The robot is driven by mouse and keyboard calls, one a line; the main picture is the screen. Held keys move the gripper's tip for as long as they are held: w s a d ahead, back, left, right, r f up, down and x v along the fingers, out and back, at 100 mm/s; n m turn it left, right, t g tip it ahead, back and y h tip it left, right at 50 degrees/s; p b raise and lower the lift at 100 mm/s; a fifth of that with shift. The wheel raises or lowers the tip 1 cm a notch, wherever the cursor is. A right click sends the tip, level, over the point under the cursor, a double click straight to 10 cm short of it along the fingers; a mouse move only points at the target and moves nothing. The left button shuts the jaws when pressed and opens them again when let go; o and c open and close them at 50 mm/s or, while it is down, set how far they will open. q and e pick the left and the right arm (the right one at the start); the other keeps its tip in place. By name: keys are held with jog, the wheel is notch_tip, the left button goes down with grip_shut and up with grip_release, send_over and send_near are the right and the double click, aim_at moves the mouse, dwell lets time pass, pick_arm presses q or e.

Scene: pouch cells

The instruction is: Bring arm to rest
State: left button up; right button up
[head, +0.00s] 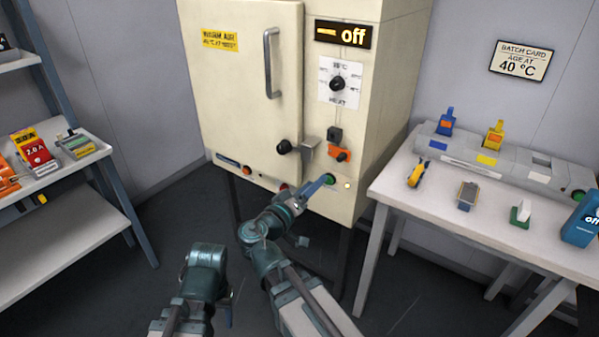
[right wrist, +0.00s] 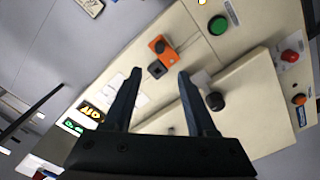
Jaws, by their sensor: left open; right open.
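My right gripper (head: 322,186) is in front of the lower front of a cream oven (head: 367,190), beside a green button (head: 330,179). In the right wrist view my right gripper (right wrist: 158,78) has its two dark fingers spread, with nothing between them. The orange latch (right wrist: 163,48) and the black door knob (right wrist: 215,101) show beyond the fingertips. I cannot tell whether it touches the panel. My left gripper (head: 229,314) is low at the bottom of the head view, left of my right arm, mostly hidden by its own arm. I see nothing held in it.
The oven door (head: 240,110) is shut and its display (head: 343,35) reads "off". A white table (head: 430,205) at right holds a grey rack (head: 470,157) and several small items. A shelf (head: 75,235) with coloured packs stands at left. The floor between them is clear.

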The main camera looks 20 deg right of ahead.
jog(key=s+a+f+n+g+y+p, duration=0.1)
jog(key=s+a+n+g+y+p, duration=0.4)
jog(key=s+a+g+y+p, duration=0.6)
jog(key=s+a+y+p, duration=0.2)
jog(key=s+a+p, duration=0.3)
jog(key=p, duration=0.4)
jog(key=shift+a+f, duration=0.2)
jog(key=shift+a, duration=0.55)
jog(key=shift+s, duration=0.1)
